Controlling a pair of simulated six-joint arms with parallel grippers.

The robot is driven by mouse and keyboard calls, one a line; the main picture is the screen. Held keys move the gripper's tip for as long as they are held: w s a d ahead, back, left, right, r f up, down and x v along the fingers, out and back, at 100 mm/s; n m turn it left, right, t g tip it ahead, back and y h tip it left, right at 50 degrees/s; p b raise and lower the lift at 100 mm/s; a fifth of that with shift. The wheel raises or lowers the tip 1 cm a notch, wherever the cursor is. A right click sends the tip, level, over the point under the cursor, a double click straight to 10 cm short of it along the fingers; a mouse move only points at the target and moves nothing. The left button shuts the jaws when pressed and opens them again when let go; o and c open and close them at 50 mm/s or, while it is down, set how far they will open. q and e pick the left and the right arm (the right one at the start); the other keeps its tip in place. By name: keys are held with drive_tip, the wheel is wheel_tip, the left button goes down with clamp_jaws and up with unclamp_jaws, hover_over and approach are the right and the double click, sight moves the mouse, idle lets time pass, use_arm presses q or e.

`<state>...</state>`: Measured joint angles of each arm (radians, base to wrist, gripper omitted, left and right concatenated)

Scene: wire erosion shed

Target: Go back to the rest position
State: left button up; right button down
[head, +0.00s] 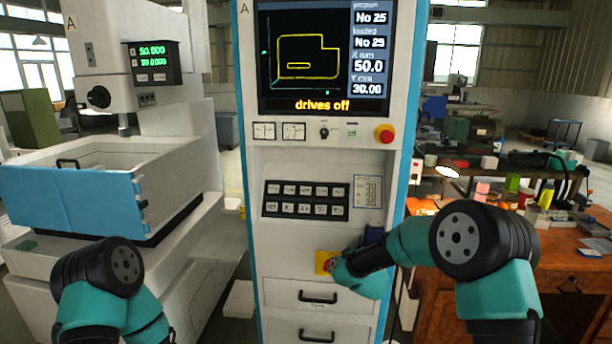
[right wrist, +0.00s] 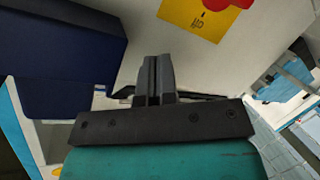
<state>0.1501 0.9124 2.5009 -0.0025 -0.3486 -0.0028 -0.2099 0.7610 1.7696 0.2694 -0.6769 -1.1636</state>
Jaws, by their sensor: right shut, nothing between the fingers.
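My right arm reaches to the front of the control cabinet (head: 400,90) in the head view. Its gripper (right wrist: 152,72) shows in the right wrist view with the two dark fingers together and nothing between them. The fingers point at the pale cabinet face, close to a yellow plate (right wrist: 190,22) with a red knob (right wrist: 225,3). In the head view the yellow plate (head: 321,257) is partly hidden by my right wrist. My left arm shows at the lower left of the head view, but its gripper is out of the picture.
A dark blue box (right wrist: 55,60) sits beside the right gripper; it also shows in the head view (head: 374,233). Drawer handles (head: 318,297) are below. The screen (head: 310,55) reads "drives off". A machine with a blue-fronted tank (head: 70,200) stands left, a cluttered wooden bench (head: 560,235) right.

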drive_tip(key=s+d+f+m+g, duration=0.3)
drive_tip(key=s+f+g, duration=0.1)
drive_tip(key=s+f, duration=0.6)
drive_tip(key=s+d+f+m+g, duration=0.2)
drive_tip(key=s+d+f+g, duration=0.1)
drive_tip(key=s+f, duration=0.75)
drive_tip(key=s+d+f+m+g+y, duration=0.1)
drive_tip(key=s+f+m+g, duration=0.2)
drive_tip(key=s, duration=0.7)
drive_tip(key=s+d+f+m+g, duration=0.1)
drive_tip(key=s+f+m+g, duration=0.1)
drive_tip(key=s+f+g, duration=0.2)
drive_tip(key=s+f, duration=0.3)
drive_tip(key=s, duration=0.4)
drive_tip(key=shift+s+m+y, duration=0.25)
drive_tip(key=shift+m+y, duration=0.15)
